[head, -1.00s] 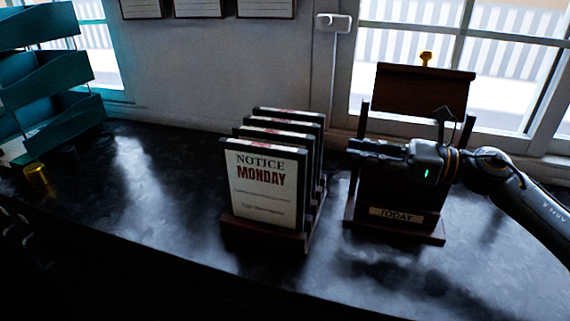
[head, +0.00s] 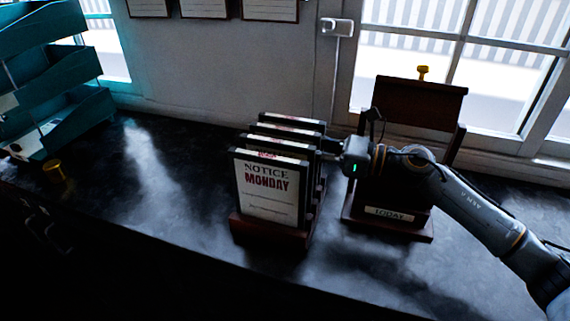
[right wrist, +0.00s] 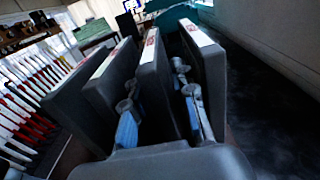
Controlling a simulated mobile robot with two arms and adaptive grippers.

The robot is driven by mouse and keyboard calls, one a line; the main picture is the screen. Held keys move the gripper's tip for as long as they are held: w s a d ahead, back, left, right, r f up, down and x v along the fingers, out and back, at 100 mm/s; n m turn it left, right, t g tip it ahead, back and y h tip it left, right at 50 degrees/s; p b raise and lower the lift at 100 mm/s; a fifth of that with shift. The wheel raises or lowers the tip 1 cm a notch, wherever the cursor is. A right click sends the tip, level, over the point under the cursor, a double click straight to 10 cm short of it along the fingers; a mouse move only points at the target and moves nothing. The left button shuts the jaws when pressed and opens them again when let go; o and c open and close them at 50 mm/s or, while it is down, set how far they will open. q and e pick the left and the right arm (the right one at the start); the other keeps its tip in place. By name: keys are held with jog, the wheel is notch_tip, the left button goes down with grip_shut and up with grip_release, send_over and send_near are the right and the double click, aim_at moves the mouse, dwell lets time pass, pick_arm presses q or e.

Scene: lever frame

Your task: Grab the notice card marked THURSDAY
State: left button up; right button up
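Several framed notice cards stand upright one behind another in a wooden rack (head: 270,236). The front card (head: 268,190) reads NOTICE MONDAY. The faces of the cards behind it are hidden, so I cannot read THURSDAY. My right gripper (head: 334,147) is at the right side of the rack, its fingers largely hidden in the head view. In the right wrist view my right gripper (right wrist: 163,112) is open, with blue-padded fingers either side of the third card from the front (right wrist: 157,82). The rearmost card (right wrist: 205,60) is beyond the far finger. My left gripper is not in view.
A wooden stand labelled TODAY (head: 389,214) is right of the rack, partly behind my right arm. A teal tray unit (head: 75,122) and a yellow object (head: 54,170) are at the left. Bare dark counter (head: 150,200) lies between them and the rack.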

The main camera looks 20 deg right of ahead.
jog(key=shift+w+a+r, duration=0.15)
jog(key=shift+w+a, duration=0.15)
jog(key=shift+a, duration=0.2)
jog(key=shift+w+a, duration=0.15)
jog(key=shift+a, duration=0.05)
jog(key=shift+d+f, duration=0.1)
jog(key=shift+f, duration=0.1)
jog(key=c, duration=0.5)
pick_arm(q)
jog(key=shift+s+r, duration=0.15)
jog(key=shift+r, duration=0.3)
pick_arm(e)
grip_shut()
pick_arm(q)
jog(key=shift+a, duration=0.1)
pick_arm(e)
jog(key=shift+r, duration=0.15)
